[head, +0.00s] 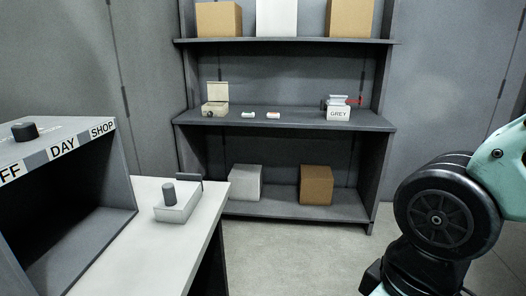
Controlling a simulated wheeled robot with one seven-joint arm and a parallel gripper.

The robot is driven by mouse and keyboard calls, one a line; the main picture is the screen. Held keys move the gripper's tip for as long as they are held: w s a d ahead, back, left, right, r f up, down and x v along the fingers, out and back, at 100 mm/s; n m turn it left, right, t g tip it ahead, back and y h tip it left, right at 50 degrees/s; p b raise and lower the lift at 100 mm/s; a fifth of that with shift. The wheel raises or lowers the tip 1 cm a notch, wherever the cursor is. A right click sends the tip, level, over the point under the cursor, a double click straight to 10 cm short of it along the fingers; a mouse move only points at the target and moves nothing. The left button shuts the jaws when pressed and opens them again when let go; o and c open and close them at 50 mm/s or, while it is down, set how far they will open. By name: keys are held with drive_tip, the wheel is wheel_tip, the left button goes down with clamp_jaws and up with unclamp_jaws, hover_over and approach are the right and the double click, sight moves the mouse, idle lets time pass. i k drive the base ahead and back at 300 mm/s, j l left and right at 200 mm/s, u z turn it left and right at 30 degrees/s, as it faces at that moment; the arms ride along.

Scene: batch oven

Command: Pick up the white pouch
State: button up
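I cannot clearly pick out the white pouch. A small pale item (338,99) sits on or in a white box labelled GREY (338,115), on the right of the middle shelf, with something red beside it. Two small flat white items lie near the middle of the same shelf, one with green (248,115) and one with orange-red (273,115). They are too small to tell what they are. My gripper is outside the picture; only part of my arm shows at the right.
A beige box with a raised lid (215,108) stands left on the middle shelf (300,122). Larger boxes fill parts of the other shelves. A white counter (150,240) at left holds a grey box with a dark knob (177,207). Floor (290,255) before the shelves is clear.

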sight(244, 114)
drive_tip(key=i, duration=2)
drive_tip(key=i+u, duration=0.1)
drive_tip(key=i, duration=0.55)
drive_tip(key=i+l+u, duration=0.1)
drive_tip(key=i, duration=0.5)
drive_tip(key=i+l+u, duration=0.1)
drive_tip(key=i, duration=0.55)
drive_tip(key=i+l+u, duration=0.15)
drive_tip(key=i, duration=0.2)
